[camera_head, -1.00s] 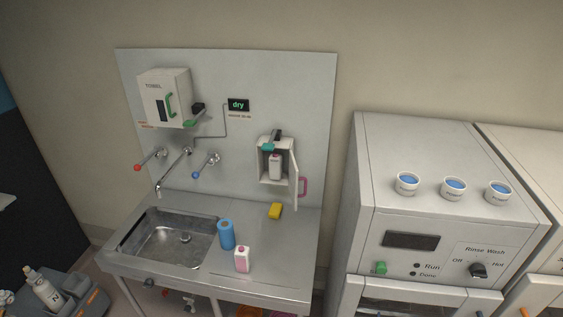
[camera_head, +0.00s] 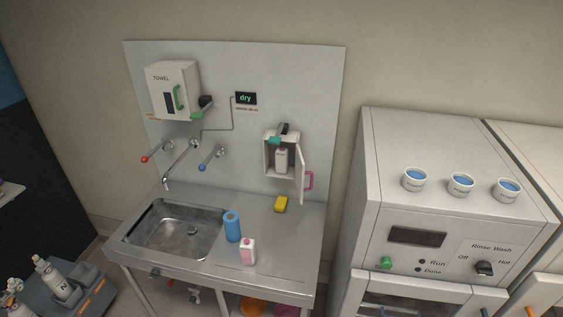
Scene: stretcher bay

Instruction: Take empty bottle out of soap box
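The soap box (camera_head: 269,152) is a small white box on the grey backboard above the counter, right of the taps. Its door (camera_head: 301,172) with a pink handle (camera_head: 309,181) stands open to the right. A white bottle (camera_head: 281,161) with a reddish top stands upright inside it. A teal lever (camera_head: 275,140) is at the box's top. Another bottle, white and pink (camera_head: 248,252), stands on the counter near the front edge. I cannot tell how full either bottle is. My gripper is not in view.
A blue roll (camera_head: 232,227) and a yellow sponge (camera_head: 281,204) are on the counter (camera_head: 290,240) right of the sink (camera_head: 175,232). A towel box (camera_head: 172,88) hangs upper left. The wash machine (camera_head: 440,215) with three cups (camera_head: 461,185) stands at right.

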